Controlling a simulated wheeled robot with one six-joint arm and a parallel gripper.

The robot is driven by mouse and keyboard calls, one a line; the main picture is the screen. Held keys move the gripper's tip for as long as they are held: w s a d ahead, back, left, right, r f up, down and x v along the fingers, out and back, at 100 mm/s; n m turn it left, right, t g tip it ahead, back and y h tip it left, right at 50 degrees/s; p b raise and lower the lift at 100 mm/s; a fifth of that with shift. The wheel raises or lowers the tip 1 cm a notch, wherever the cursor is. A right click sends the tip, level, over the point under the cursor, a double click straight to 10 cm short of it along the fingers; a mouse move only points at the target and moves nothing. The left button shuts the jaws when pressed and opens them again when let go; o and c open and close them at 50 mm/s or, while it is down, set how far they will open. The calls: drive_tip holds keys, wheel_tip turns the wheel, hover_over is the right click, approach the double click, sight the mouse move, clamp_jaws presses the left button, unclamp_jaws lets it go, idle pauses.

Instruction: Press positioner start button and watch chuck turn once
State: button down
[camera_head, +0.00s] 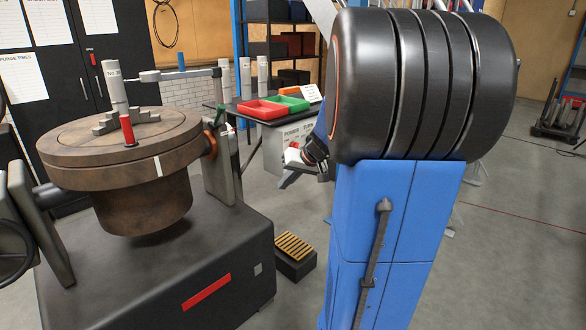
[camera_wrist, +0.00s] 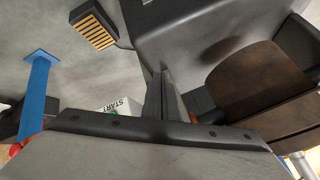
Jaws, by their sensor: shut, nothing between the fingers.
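The positioner's round brown chuck (camera_head: 125,135) sits on its dark grey base at the left in the head view. A white mark shows on its rim. A pale control box (camera_head: 272,150) with "POWER" and "TURN" lettering stands right of it, partly hidden by my arm. In the wrist view the box (camera_wrist: 122,101) shows its upside-down "START" label and part of a green button (camera_wrist: 113,111), partly covered by my gripper body. My gripper (camera_wrist: 163,75) is shut and empty, its fingers beside the label in the picture. Contact with the button cannot be told.
A yellow-slatted foot pedal (camera_head: 295,248) is on the floor beside the base. A dark table (camera_head: 240,118) with red and green trays stands behind the box. A blue post (camera_wrist: 38,85) shows at left in the wrist view. Open floor lies at right.

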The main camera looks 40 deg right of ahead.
drive_tip(key=s+d+f+m+t+h, duration=0.1)
drive_tip(key=d+f+m, duration=0.1)
drive_tip(key=d, duration=1.4)
drive_tip(key=shift+s+f+h, duration=0.15)
drive_tip(key=shift+f+h, duration=0.1)
drive_tip(key=shift+h, duration=0.15)
drive_tip(key=w, duration=0.9)
drive_tip(key=shift+a, duration=0.4)
drive_tip(key=shift+w, duration=0.1)
idle(0.8)
drive_tip(key=shift+w, duration=0.25)
